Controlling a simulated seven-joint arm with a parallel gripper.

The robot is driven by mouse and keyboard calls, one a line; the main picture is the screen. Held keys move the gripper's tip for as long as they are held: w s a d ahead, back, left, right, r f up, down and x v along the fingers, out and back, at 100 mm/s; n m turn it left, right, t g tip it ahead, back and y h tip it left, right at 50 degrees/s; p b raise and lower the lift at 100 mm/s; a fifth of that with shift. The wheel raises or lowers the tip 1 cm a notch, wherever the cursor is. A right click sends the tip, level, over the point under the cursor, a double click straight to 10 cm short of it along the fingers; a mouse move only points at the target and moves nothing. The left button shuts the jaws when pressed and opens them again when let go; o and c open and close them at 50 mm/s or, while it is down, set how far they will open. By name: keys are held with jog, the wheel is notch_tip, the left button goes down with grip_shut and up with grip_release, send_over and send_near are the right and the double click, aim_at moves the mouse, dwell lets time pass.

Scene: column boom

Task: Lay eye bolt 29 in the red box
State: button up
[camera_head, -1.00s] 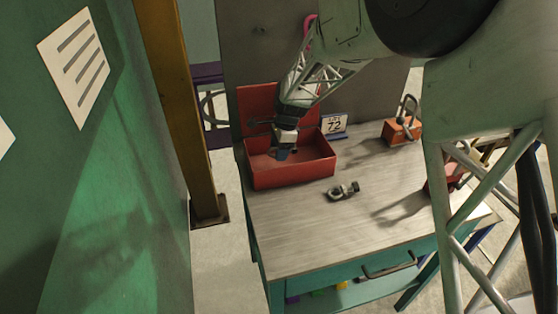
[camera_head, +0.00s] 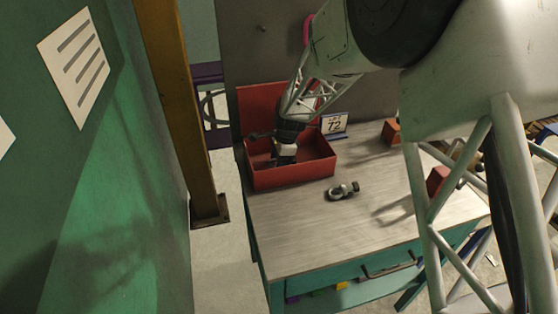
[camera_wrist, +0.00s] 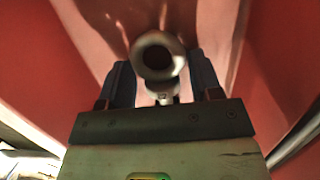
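The red box (camera_head: 300,177) stands open at the left back of the workbench, its lid raised behind it. My gripper (camera_head: 283,158) is down inside the box, fingers pointing at its floor. In the wrist view an eye bolt (camera_wrist: 137,58) is between my two dark blue fingers (camera_wrist: 161,78), ring outward and blurred. The fingers stand apart, with gaps beside the bolt's shank. A marking on the shank is too small to read for certain. Whether the bolt rests on the box floor is not clear.
Another metal piece with a ring (camera_head: 342,190) lies on the bench (camera_head: 330,235) right of the box. A card reading 72 (camera_head: 334,125) stands behind it. An orange block (camera_head: 391,133) is at the back right. A yellow post (camera_head: 178,100) rises left of the bench.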

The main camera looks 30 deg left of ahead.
jog(key=o, duration=0.3)
jog(key=shift+r, duration=0.15)
notch_tip(320, 180, up, 12)
jog(key=w+d, duration=0.1)
jog(key=shift+w+d, duration=0.4)
dwell(0.8)
jog(key=shift+d, duration=0.1)
